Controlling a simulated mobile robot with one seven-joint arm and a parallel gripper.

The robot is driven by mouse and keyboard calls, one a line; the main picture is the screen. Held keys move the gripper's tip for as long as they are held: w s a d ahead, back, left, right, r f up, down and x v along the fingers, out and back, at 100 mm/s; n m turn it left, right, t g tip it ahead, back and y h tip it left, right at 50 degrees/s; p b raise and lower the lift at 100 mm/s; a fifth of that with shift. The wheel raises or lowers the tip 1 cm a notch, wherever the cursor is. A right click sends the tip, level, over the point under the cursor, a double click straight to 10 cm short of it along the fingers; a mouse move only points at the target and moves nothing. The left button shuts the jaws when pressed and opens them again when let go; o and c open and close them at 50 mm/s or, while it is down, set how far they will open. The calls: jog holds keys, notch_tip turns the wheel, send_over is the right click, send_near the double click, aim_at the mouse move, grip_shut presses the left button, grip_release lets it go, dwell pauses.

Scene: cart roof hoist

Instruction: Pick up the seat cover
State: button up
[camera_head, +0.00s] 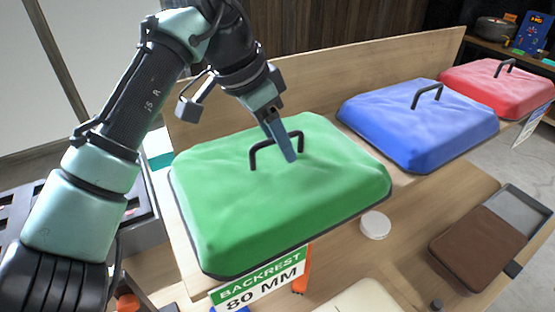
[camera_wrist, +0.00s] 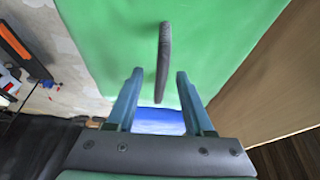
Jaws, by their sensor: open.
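Three padded covers with black handles stand in a row. The green cover (camera_head: 230,215) is nearest, with a "BACKREST 80 MM" sign (camera_head: 262,284) at its front edge. The blue cover (camera_head: 420,125) is in the middle and the red cover (camera_head: 490,92) is at far right. No readable label tells which is the seat cover. My gripper (camera_head: 288,155) points down at the green cover's handle (camera_head: 262,148). In the wrist view, the open fingers (camera_wrist: 158,75) sit either side of the handle's line (camera_wrist: 164,55); contact is not visible. The green cover (camera_wrist: 105,45) fills the view's middle.
A wooden back panel (camera_head: 330,72) stands behind the covers. On the bench in front are a white round disc (camera_head: 375,225) and a brown pad (camera_head: 475,245) by a grey tray (camera_head: 520,212). An orange object (camera_head: 302,272) is beside the sign. A shelf is at the back right.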

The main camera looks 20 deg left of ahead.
grip_shut()
jog(key=shift+r, duration=0.1)
dwell(1.2)
